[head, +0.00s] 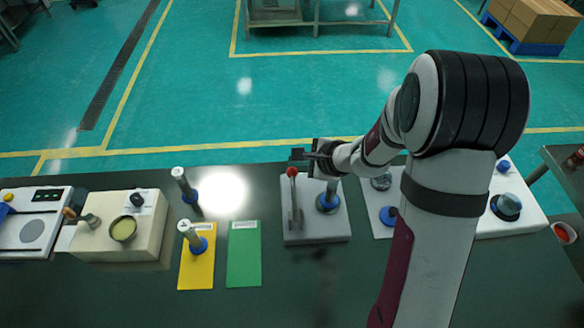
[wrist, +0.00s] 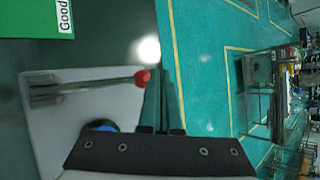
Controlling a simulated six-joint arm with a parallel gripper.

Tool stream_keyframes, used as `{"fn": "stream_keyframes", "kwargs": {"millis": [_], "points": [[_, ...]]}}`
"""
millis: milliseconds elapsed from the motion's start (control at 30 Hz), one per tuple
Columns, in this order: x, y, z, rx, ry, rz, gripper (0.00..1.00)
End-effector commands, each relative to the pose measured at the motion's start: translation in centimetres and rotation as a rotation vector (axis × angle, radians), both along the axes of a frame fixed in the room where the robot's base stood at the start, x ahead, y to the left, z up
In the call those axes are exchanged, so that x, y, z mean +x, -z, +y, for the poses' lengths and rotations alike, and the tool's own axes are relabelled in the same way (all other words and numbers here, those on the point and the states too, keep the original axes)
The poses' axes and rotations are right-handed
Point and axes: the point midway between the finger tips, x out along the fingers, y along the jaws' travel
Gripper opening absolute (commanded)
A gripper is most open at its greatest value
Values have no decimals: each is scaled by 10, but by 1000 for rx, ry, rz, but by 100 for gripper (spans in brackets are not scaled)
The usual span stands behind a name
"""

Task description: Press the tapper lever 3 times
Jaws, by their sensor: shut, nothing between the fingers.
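The tapper lever (head: 295,205) is a grey metal rod with a red ball knob (head: 292,171). It stands up from a white base plate (head: 322,232). A grey cylinder with a blue collar (head: 328,200) stands on the same base, right of the lever. My gripper (head: 298,155) is shut and empty, just above and beside the red knob in the head view. In the wrist view the lever (wrist: 85,86) reaches from the left and its red knob (wrist: 141,77) shows beside my fingers (wrist: 162,100). Whether they touch is unclear. My gripper's body hides part of the base in the wrist view.
A green mat (head: 243,255) and a yellow mat (head: 196,270) lie left of the base. A cream block with a bowl (head: 123,229) and a white scale (head: 33,233) are farther left. More white stations stand right, partly behind my arm.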

Motion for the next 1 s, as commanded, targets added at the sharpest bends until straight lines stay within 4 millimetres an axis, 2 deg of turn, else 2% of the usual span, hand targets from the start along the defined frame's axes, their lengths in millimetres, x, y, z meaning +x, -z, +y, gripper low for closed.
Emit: {"fn": "stream_keyframes", "kwargs": {"millis": [300, 1000], "points": [[0, 9, 0, 0, -1, 1, 0], [-1, 15, 0, 0, -1, 3, 0]]}}
